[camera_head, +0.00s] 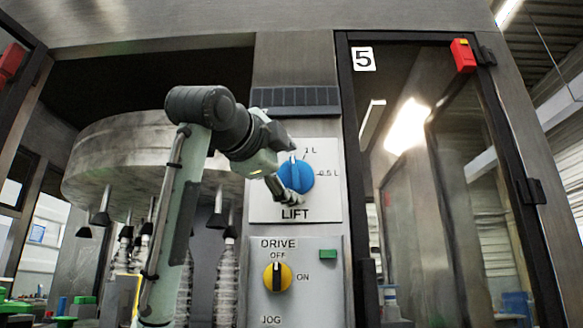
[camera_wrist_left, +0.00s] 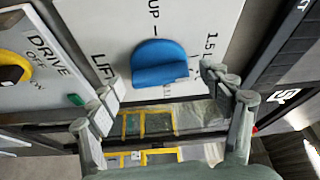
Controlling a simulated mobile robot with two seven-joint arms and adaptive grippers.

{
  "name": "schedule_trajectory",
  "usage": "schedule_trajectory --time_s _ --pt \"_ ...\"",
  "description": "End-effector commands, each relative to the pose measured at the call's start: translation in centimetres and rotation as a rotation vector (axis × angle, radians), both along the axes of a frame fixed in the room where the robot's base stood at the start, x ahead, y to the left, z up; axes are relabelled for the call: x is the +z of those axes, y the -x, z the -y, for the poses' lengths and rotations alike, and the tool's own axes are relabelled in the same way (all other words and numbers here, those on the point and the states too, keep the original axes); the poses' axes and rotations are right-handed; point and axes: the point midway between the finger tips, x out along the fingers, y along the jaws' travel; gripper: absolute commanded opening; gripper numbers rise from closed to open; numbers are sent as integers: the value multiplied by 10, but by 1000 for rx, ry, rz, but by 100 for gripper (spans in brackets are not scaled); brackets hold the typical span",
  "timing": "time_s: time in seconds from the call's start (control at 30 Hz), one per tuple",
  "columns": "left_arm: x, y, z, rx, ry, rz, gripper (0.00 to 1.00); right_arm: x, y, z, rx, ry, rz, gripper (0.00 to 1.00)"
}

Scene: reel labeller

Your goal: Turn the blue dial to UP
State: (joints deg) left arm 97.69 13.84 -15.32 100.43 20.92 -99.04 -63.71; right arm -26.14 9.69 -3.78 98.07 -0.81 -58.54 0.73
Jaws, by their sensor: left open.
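The blue dial (camera_head: 299,177) is on a white panel (camera_head: 325,208) marked LIFT, with 1 L and 0.5 L at its upper right and right. In the left wrist view the dial (camera_wrist_left: 158,62) shows with UP and 1.5 L printed around it. A pale mark shows at the dial's top in the head view; its exact setting is hard to tell. My left gripper (camera_head: 289,170) is open, with its fingers to either side of the dial. UP is hidden in the head view.
Below is a DRIVE panel (camera_head: 315,255) with a yellow dial (camera_head: 277,277) and a green button (camera_head: 328,254). A dark slotted strip (camera_head: 295,97) is above.

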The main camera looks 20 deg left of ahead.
Motion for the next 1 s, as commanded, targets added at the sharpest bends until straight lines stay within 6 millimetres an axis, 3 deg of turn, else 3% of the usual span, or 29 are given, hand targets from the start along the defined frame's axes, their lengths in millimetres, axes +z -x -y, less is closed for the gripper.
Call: schedule_trajectory --time_s 0.27,0.7,0.93,1.0 --pt "0 -3 0 0 0 0 79 -2 1 0 2 1 -1 40" --pt "0 -3 0 1 1 0 29 -2 1 0 1 0 -2 40" --pt "-2 -3 0 1 22 5 29 -3 0 0 -1 -1 -4 40" --pt "-2 -3 0 1 42 11 29 7 -5 -2 -5 -6 8 40"
